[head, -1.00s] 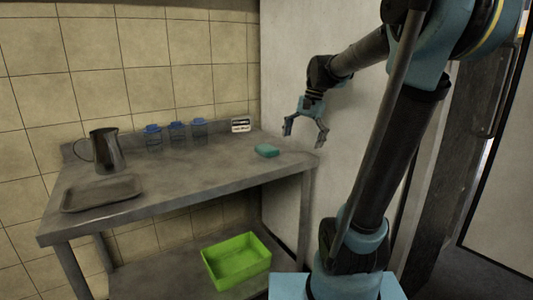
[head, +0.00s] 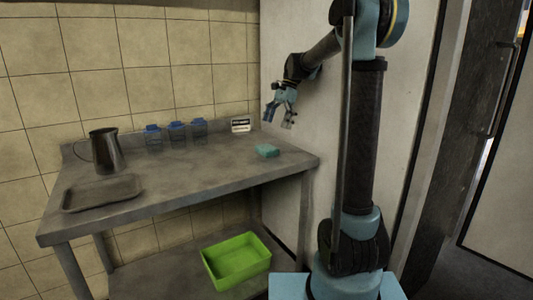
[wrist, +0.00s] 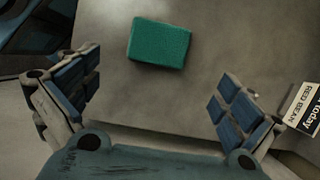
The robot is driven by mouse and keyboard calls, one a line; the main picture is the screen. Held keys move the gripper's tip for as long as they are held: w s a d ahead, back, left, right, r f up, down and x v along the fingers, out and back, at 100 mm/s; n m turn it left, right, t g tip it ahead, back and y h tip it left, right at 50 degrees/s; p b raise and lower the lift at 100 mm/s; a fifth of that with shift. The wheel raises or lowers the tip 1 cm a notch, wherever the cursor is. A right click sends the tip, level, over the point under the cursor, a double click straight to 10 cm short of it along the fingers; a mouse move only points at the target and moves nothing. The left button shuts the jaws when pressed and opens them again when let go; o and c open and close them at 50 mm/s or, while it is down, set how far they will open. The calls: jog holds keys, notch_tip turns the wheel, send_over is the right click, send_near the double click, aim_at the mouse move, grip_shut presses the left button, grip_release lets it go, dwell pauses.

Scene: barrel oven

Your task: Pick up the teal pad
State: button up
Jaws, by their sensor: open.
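The teal pad (head: 267,150) lies flat on the grey table near its right end. In the wrist view the teal pad (wrist: 158,43) is a rectangular block in the upper middle, beyond the fingertips. My gripper (head: 279,116) is above the table, over and slightly right of the pad in the head view. In the wrist view my gripper (wrist: 154,88) has its two fingers spread wide with nothing between them. The pad is fully visible and apart from the fingers.
A small sign (head: 240,124) stands behind the pad; it also shows at the right of the wrist view (wrist: 304,108). Several blue-lidded jars (head: 176,133), a metal pitcher (head: 106,151) and a tray (head: 102,193) are farther left. A green bin (head: 237,261) sits on the lower shelf.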

aim_at(267, 147)
jog(key=x, duration=0.4)
jog(key=shift+s+x, duration=0.15)
jog(key=shift+x, duration=1.2)
jog(key=shift+s+x, duration=0.15)
jog(key=shift+x, duration=1.2)
jog(key=shift+a+r, duration=0.15)
jog(key=c, duration=1)
